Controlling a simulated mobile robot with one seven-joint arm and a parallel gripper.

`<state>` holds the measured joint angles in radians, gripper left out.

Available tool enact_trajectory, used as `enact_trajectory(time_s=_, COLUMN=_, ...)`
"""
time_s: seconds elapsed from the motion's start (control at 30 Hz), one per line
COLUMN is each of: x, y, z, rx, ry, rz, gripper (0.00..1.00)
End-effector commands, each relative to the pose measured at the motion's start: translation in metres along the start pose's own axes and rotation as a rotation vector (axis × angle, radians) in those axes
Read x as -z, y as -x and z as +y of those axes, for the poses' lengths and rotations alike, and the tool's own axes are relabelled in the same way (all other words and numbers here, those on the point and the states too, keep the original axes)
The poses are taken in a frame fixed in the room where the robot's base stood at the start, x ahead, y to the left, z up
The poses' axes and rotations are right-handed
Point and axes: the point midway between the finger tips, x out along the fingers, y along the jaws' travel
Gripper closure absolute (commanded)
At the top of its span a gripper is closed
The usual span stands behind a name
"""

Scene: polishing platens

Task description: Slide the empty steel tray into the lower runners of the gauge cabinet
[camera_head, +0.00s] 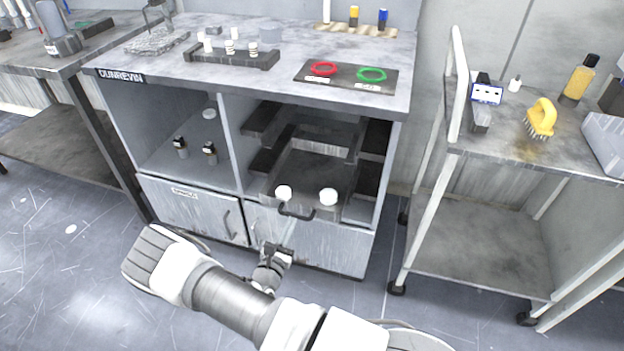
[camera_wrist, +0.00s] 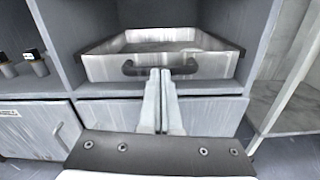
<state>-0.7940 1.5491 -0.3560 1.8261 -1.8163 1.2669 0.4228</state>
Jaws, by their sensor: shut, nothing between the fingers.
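The steel tray (camera_wrist: 215,68) sits inside the right bay of the gauge cabinet (camera_head: 231,150), low down and just above the closed lower door. Its floor looks bare in the wrist view. Its dark bar handle (camera_head: 296,213) faces out at the front of the bay. Dark runners (camera_head: 262,118) show on the bay's side walls in the head view; how the tray's edges meet the lower ones is hidden. My gripper (camera_wrist: 160,73) is shut and empty, its fingertips at the middle of the handle. Whether they touch it is unclear.
Two white round things (camera_head: 328,197) show near the tray's front in the head view. Small bottles (camera_head: 210,152) stand in the left bay. A wheeled cart (camera_head: 480,262) stands to the right, with a narrow floor gap between. Open floor lies left of my arm.

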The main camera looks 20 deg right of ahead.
Motion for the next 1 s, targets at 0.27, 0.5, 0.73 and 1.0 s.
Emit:
enact_trajectory(time_s=0.27, x=0.0, y=-0.007, z=0.0, rx=0.001, ry=0.0, rz=0.0, gripper=1.0)
enact_trajectory(time_s=0.5, x=0.001, y=-0.014, z=-0.001, rx=0.002, ry=0.0, rz=0.0, gripper=1.0)
enact_trajectory(time_s=0.73, x=0.0, y=-0.021, z=0.0, rx=0.001, ry=0.0, rz=0.0, gripper=1.0)
enact_trajectory(time_s=1.0, x=0.0, y=-0.029, z=0.0, rx=0.001, ry=0.0, rz=0.0, gripper=1.0)
